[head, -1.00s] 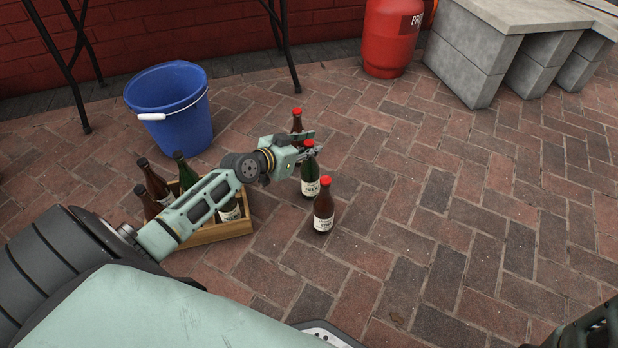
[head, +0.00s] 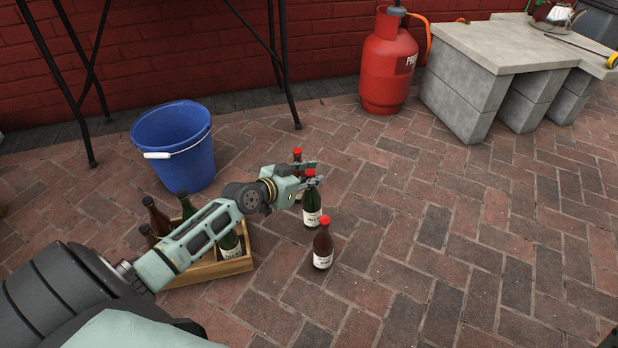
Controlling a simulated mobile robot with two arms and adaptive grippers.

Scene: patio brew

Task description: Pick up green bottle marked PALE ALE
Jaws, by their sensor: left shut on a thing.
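The green bottle marked PALE ALE (head: 312,214) stands upright on the brick paving, with a red cap and a white label. My left gripper (head: 311,181) is shut on its upper part, just below the cap. A brown bottle with a red cap (head: 297,157) stands right behind the gripper and is partly hidden by it. Another brown bottle with a red cap (head: 323,246) stands in front, to the right. I cannot tell whether the green bottle's base touches the ground. My right gripper is out of view.
A wooden crate (head: 237,266) with several uncapped bottles sits left, partly under my left arm. A blue bucket (head: 172,150) stands behind it. A red gas cylinder (head: 388,65) and a concrete block bench (head: 470,85) are at the back. The paving on the right is clear.

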